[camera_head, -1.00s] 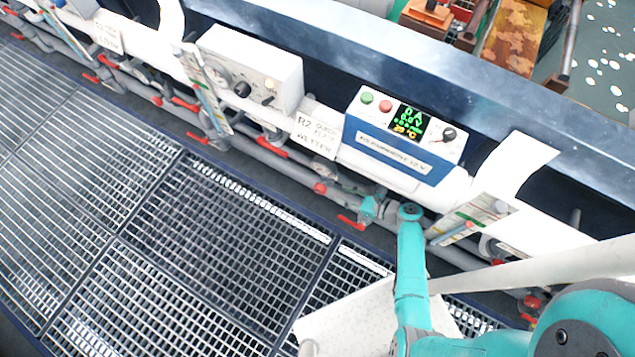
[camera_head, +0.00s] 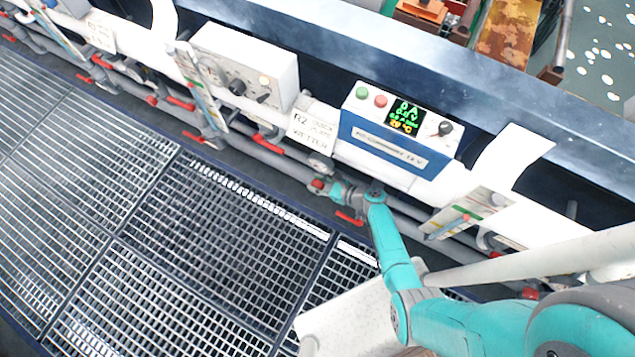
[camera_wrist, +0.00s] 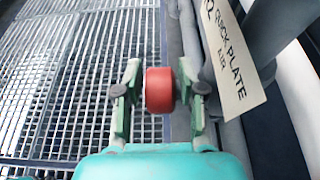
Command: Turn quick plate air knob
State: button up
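A red round knob (camera_wrist: 159,90) shows in the wrist view, beside a label reading "QUICK PLATE AIR" (camera_wrist: 232,60). My gripper (camera_wrist: 160,72) has one finger on each side of the knob. A narrow gap shows between the left finger and the knob; the right finger is close to it, and I cannot tell if it touches. The fingers look open around the knob. In the head view, my gripper (camera_head: 327,188) is low by the pipes, with the red knob (camera_head: 317,184) at its fingertips.
A blue and white control box (camera_head: 400,135) with a display sits above, and a white box (camera_head: 245,65) with dials is to its left. Red-handled valves (camera_head: 348,217) line the grey pipes nearby. Metal grating (camera_head: 230,230) covers the floor in front.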

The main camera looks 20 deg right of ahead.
grip_shut()
jog(key=shift+t, duration=0.3)
jog(key=shift+s+d+f+t+y, duration=0.1)
jog(key=shift+t+y, duration=0.3)
jog(key=shift+y, duration=0.1)
jog(key=shift+s+f+t+y, duration=0.1)
jog(key=shift+t+y, duration=0.3)
jog(key=shift+y, duration=0.1)
jog(key=shift+f+t+y, duration=0.15)
jog(key=shift+t+y, duration=0.15)
jog(key=shift+t, duration=0.1)
jog(key=shift+s+r+t, duration=0.15)
jog(key=shift+r+t, duration=0.05)
jog(key=shift+t, duration=0.3)
